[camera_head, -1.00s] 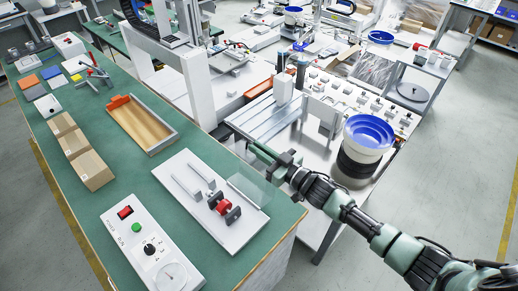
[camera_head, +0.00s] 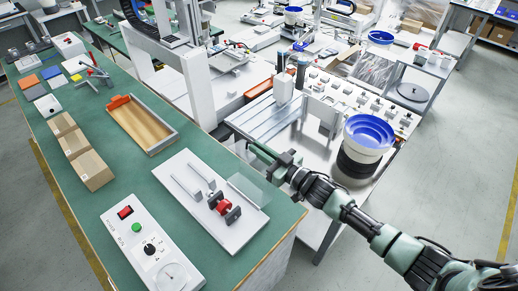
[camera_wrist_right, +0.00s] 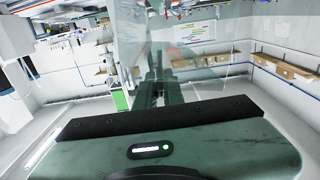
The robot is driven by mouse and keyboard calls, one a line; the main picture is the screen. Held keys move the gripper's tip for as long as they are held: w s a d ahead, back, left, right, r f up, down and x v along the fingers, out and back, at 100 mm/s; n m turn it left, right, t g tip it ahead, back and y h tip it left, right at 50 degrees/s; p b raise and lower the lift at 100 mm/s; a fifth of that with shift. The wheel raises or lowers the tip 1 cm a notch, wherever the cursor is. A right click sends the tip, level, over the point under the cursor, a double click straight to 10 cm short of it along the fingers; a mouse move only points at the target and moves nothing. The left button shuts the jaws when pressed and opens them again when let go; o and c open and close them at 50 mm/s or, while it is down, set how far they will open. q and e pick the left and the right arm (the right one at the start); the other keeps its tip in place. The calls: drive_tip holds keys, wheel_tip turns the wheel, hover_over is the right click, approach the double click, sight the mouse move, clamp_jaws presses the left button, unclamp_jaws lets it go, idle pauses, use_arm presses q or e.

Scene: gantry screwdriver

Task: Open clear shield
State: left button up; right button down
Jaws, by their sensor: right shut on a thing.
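The clear shield (camera_head: 248,190) is a thin transparent panel at the right side of a white base plate (camera_head: 240,232) on the green bench. The plate also carries a red and dark-grey part (camera_head: 223,206) and two light bars. My right gripper (camera_head: 265,158) reaches in from the right and is at the shield's far edge, shut on it. In the right wrist view the shield (camera_wrist_right: 190,60) stands as a see-through pane ahead of my right gripper (camera_wrist_right: 163,92). The exact contact is hard to see through it. My left gripper is not in view.
A control box (camera_head: 150,250) with red and green buttons lies in front of the plate. A wooden tray (camera_head: 142,124) and brown boxes (camera_head: 88,165) lie further left.

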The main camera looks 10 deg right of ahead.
sight(250, 162)
drive_tip(key=s+a+p, duration=0.1)
drive_tip(key=a+r+p, duration=0.1)
drive_tip(key=shift+s+a+r, duration=0.1)
drive_tip(key=shift+s+a, duration=0.45)
drive_tip(key=shift+a, duration=0.05)
drive_tip(key=c, duration=1.6)
unclamp_jaws()
drive_tip(key=shift+o, duration=0.2)
